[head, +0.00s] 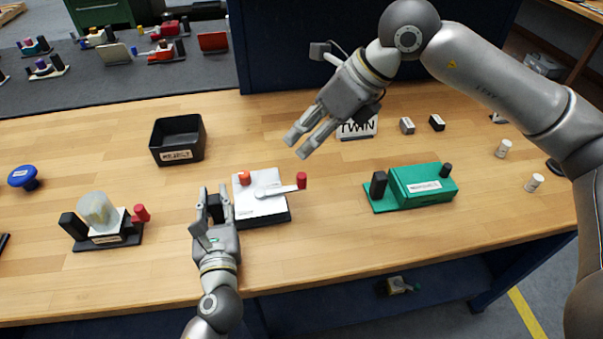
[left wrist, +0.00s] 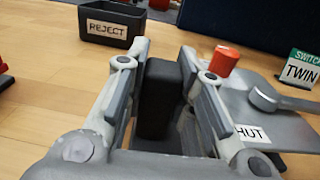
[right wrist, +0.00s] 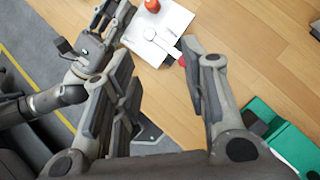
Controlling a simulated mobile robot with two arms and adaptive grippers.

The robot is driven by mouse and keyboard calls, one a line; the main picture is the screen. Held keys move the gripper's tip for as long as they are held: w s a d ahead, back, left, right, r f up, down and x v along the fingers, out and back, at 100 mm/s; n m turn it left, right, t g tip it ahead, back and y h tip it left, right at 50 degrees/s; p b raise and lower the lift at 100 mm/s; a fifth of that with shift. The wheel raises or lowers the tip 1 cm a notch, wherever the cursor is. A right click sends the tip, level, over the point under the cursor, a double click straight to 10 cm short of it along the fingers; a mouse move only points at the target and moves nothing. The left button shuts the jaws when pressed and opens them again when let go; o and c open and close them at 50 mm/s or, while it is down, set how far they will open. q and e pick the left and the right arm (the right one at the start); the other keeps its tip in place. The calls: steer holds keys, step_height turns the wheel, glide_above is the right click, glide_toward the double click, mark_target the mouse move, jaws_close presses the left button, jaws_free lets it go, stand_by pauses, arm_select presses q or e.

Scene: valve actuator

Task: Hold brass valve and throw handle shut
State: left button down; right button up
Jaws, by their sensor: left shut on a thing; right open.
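A valve unit (head: 262,207) with a pale, silver-grey top sits on the bench at the middle; its brass colour is not clear. It carries an orange-red stub (head: 244,177) and a grey lever handle (head: 275,190) with a red knob (head: 301,180), pointing right. A label ending "HUT" (left wrist: 252,133) shows on its top in the left wrist view. My left gripper (head: 214,196) is shut on the black post (left wrist: 158,98) at the unit's left side. My right gripper (head: 297,146) is open and empty, above and behind the red knob, apart from it.
A black REJECT bin (head: 160,156) stands behind left. A cream-bodied unit (head: 103,229) is at left and a green unit (head: 420,190) at right. A TWIN sign (head: 357,129) and small blocks (head: 407,125) stand behind. Bench between the middle and green units is clear.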

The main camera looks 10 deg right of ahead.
mark_target(302, 175)
steer(key=f, duration=0.4)
steer(key=w+f+h, duration=0.1)
steer(key=f, duration=0.3)
steer(key=w+a+f+h, duration=0.1)
steer(key=f, duration=0.3)
steer(key=shift+w+f, duration=0.1)
steer(key=shift+f, duration=0.25)
steer(key=shift+t, duration=0.3)
jaws_close()
